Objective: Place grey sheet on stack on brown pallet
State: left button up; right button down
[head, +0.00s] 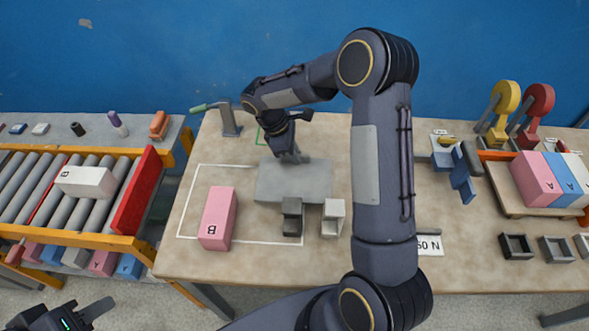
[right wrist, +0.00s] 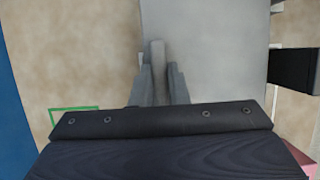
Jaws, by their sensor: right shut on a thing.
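The grey sheet (head: 265,188) lies flat or nearly so over the middle of the table; I cannot tell whether it touches the top. My right gripper (head: 293,157) is above its far part. In the right wrist view the fingers (right wrist: 157,75) are closed around a narrow light grey piece over the sheet (right wrist: 215,50). The brown pallet (head: 503,192) is at the right of the table. It bears a pink block (head: 534,182), a blue one (head: 563,177) and a white one, marked A. My left gripper (head: 85,312) is at the bottom left, away from the table, its jaws unclear.
A pink block B (head: 217,220) stands left of the sheet in a white outline. A dark block (head: 292,215) and a light grey block (head: 333,217) stand at its near edge. A roller conveyor (head: 90,205) is left.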

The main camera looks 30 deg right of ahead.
aim_at(295, 170)
jog(key=shift+f+p, duration=0.35)
jog(key=shift+f, duration=3.2)
jog(key=shift+f, duration=0.15)
jog(key=c, duration=1.4)
grip_release()
